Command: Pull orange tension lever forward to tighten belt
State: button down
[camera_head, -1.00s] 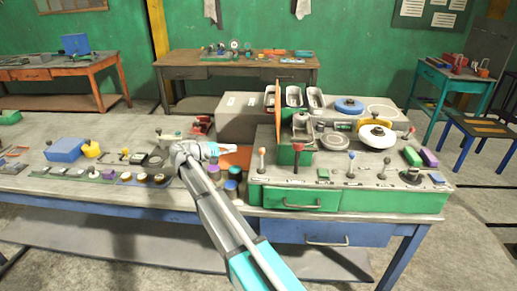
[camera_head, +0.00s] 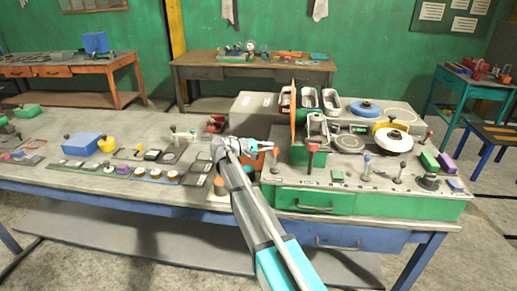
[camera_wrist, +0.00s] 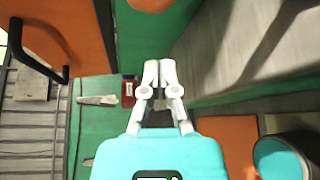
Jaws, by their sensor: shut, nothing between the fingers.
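My gripper (camera_head: 270,147) is shut and empty. In the head view its tips are at the left front end of the green control bench (camera_head: 310,200), where the orange-knobbed lever stands. They overlap that lever, so its knob is mostly hidden; I cannot tell whether they touch. The red-knobbed lever (camera_head: 312,149) stands just right of the tips, and a blue-knobbed lever (camera_head: 367,160) farther right. In the wrist view the closed fingers (camera_wrist: 160,66) have nothing between them. I cannot clearly pick out the orange lever there. The belt is not identifiable.
An upright orange panel (camera_head: 293,110) rises behind the levers. A teal-topped cup (camera_wrist: 278,158) is close to my gripper at lower right in the wrist view. A blue box (camera_head: 82,144) and small parts lie on the table's left.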

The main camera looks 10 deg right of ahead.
aim_at(275, 159)
jog(key=shift+s+d+r+p, duration=0.1)
jog(key=shift+s+r+p, duration=0.1)
jog(key=shift+s, duration=0.4)
jog(key=shift+s+d+r+p, duration=0.1)
jog(key=shift+s+r+p, duration=0.1)
jog(key=shift+s, duration=0.45)
jog(key=shift+s+d+r+p, duration=0.1)
jog(key=shift+s+r+p, duration=0.1)
jog(key=shift+s, duration=0.4)
jog(key=shift+d+f, duration=0.1)
jog(key=shift+d, duration=0.05)
